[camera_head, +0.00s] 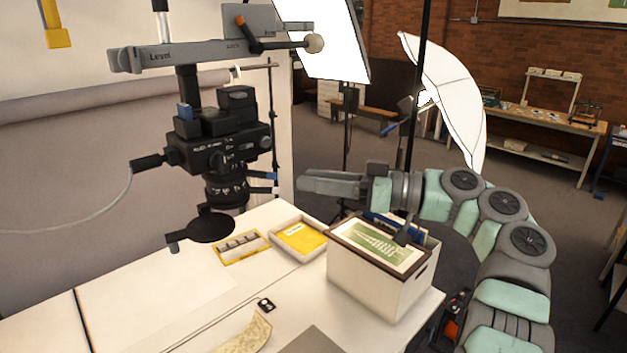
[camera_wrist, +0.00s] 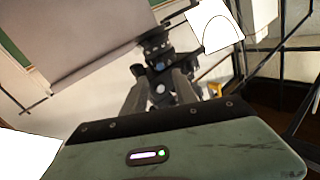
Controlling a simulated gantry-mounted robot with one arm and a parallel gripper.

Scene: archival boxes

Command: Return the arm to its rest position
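My gripper (camera_head: 306,183) is held in the air above the table, with its fingers pointing left toward the camera rig. My arm comes up at the right and arches over to it. In the wrist view my gripper (camera_wrist: 160,82) shows two dark fingers standing apart with nothing between them. The camera rig (camera_wrist: 158,55) shows beyond the fingers. A white archival box (camera_head: 368,285) stands below and to the right of the gripper, with a green print (camera_head: 378,246) at its top. The gripper is clear of the box.
The copy-stand camera (camera_head: 222,150) hangs over the table at the left. A lighting umbrella (camera_head: 447,95) stands behind.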

